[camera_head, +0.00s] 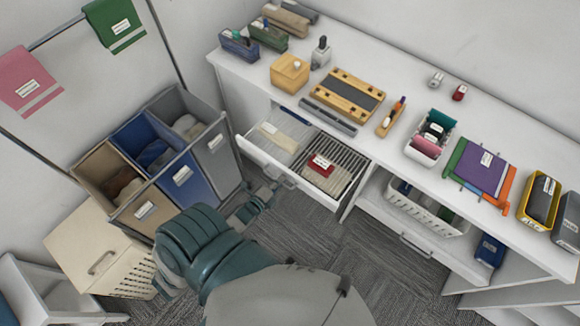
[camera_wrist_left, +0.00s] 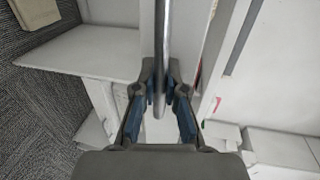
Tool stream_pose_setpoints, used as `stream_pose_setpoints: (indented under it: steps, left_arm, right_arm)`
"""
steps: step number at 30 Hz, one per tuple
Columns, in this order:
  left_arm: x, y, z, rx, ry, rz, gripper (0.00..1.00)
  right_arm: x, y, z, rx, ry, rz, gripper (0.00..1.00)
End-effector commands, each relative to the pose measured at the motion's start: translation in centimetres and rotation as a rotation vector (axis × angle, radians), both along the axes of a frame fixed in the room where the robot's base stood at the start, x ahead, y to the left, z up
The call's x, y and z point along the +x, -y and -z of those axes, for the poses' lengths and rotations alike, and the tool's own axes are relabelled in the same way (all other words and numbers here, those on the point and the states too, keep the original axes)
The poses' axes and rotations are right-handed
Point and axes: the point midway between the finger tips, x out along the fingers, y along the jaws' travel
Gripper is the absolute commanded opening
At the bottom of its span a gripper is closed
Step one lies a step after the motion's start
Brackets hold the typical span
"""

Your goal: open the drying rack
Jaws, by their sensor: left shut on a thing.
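The drying rack is a white pull-out drawer with dark slats (camera_head: 346,157), and it stands partly out from under the white counter. A red item with a white label and folded beige cloths lie in it. A bar handle (camera_head: 281,178) is on its front. My left gripper (camera_head: 262,194) is at this handle. In the left wrist view the blue-padded fingers of the left gripper (camera_wrist_left: 161,98) are closed around the grey handle bar (camera_wrist_left: 162,50). My right gripper is not in view.
A sorter with tan, blue and grey bins (camera_head: 182,175) stands left of the drawer. A lower drawer with a white basket (camera_head: 410,212) is to the right. The counter (camera_head: 400,75) holds boxes, brushes and cloths. Carpet floor (camera_head: 330,245) is clear in front.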

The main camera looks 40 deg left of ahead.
Motion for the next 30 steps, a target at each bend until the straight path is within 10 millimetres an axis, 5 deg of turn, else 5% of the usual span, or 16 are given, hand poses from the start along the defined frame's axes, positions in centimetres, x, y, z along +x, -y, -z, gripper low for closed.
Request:
stream_pose_setpoints:
  steps: [3,12,30]
  left_arm:
    - [-3.4,0.1,0.3,-0.003,-0.017,-0.002,0.00]
    - [-8.5,0.2,0.4,-0.003,-0.014,-0.001,0.00]
    - [-10.4,0.2,0.6,-0.002,-0.014,0.000,0.00]
  right_arm:
    - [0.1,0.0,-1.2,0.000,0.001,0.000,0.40]
    - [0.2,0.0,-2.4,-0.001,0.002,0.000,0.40]
    - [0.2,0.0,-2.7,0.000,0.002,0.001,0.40]
